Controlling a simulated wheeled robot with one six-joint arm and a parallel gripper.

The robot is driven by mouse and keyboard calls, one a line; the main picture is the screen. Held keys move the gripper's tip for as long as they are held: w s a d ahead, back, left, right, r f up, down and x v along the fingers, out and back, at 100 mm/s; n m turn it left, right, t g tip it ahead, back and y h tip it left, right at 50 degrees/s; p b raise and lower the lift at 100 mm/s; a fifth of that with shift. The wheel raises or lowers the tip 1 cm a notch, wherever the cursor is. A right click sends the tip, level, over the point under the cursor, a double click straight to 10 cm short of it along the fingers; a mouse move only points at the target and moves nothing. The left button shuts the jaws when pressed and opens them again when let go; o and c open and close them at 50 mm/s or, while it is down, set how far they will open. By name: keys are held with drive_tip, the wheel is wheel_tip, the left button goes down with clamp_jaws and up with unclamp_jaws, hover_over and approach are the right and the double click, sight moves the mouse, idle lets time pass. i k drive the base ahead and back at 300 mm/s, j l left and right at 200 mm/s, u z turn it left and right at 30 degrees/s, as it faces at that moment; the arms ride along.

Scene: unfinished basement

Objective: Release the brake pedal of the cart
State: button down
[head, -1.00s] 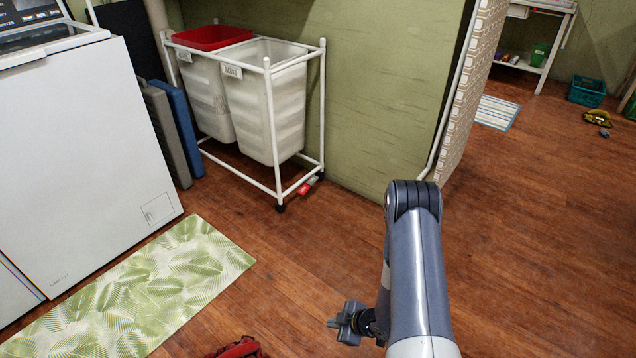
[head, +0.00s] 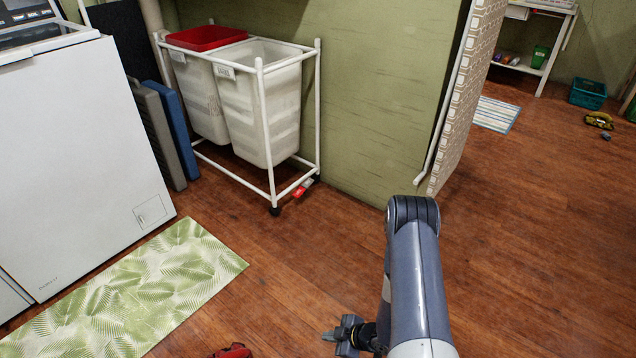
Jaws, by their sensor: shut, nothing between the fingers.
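The cart (head: 262,120) is a white tube frame on dark casters, holding two pale bins, the left one with red at its top. It stands against the green wall in the upper left middle of the head view. A small red pedal (head: 300,190) shows low at its right end, close to the floor by the rear right caster. Its exact tilt is too small to tell. My gripper (head: 330,337) is at the bottom of the view, shut and empty, pointing left. It is well in front of the cart and apart from it.
A white appliance (head: 85,150) stands at left, with grey and blue panels (head: 178,130) beside it. A green leaf-pattern mat (head: 130,295) lies before it. A red object (head: 232,351) lies at the bottom edge. The wooden floor between my gripper and the cart is clear.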

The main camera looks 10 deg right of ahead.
sight(307, 184)
drive_tip(key=i+l+z, duration=0.15)
drive_tip(key=i+l, duration=0.2)
drive_tip(key=i, duration=0.15)
drive_tip(key=i+l+z, duration=0.15)
drive_tip(key=i+l, duration=0.2)
drive_tip(key=i, duration=0.15)
drive_tip(key=i+j+z, duration=0.4)
drive_tip(key=i+j, duration=0.75)
drive_tip(key=j, duration=0.3)
drive_tip(key=i+j+z, duration=0.1)
drive_tip(key=j, duration=0.3)
drive_tip(key=i+j, duration=0.1)
drive_tip(key=j, duration=0.3)
